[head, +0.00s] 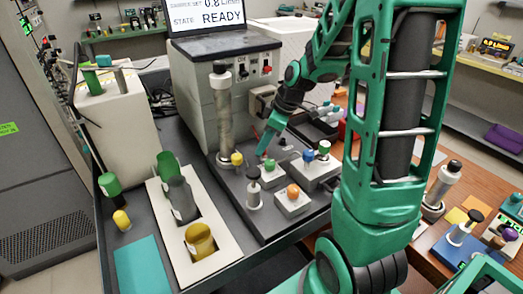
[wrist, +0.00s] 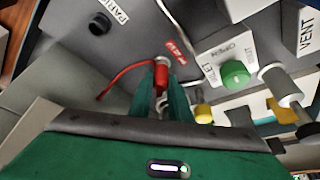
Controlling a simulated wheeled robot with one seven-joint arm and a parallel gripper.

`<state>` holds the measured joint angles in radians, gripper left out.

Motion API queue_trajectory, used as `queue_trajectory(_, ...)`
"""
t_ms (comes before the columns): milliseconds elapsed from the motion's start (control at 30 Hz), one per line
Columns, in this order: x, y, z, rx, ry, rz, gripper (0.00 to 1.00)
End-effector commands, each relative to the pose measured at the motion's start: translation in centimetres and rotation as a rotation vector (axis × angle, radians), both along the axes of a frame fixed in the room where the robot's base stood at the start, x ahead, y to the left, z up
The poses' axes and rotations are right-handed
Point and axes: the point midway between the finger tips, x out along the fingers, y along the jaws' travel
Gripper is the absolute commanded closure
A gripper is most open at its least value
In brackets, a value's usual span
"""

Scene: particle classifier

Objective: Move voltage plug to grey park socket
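The red voltage plug (wrist: 162,78) with a curved red lead shows in the wrist view, upright beside a small red label. My gripper's (wrist: 161,88) two narrow green fingers flank its body closely on both sides and appear shut on it. Its lower end seems to be at the panel surface; I cannot tell whether it is seated. A dark round socket (wrist: 98,24) sits on the grey panel to the upper left, next to a white label partly cut off. In the head view my gripper (head: 264,152) is low over the dark panel; the plug is too small to make out clearly.
A green knob (wrist: 235,73) on a white block stands right of the plug, with a white-capped post (wrist: 281,83) beyond. In the head view, a tall clear column (head: 222,110) stands left of my gripper and an orange knob (head: 293,191) nearer. Bare panel lies between plug and dark socket.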

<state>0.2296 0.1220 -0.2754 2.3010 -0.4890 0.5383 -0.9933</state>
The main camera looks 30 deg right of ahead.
Motion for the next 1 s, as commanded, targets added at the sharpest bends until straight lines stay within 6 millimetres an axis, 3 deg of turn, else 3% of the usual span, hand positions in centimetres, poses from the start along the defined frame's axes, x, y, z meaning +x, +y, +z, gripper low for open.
queue_trajectory(367, 0.1, -0.1, 0.6, 0.0, -0.003, 0.0, 1.0)
queue_trajectory(800, 0.1, -0.2, 8.0, -0.002, -0.005, -0.001, 1.0)
queue_trajectory(1000, 0.0, -0.2, 9.8, -0.001, -0.002, -0.002, 1.0)
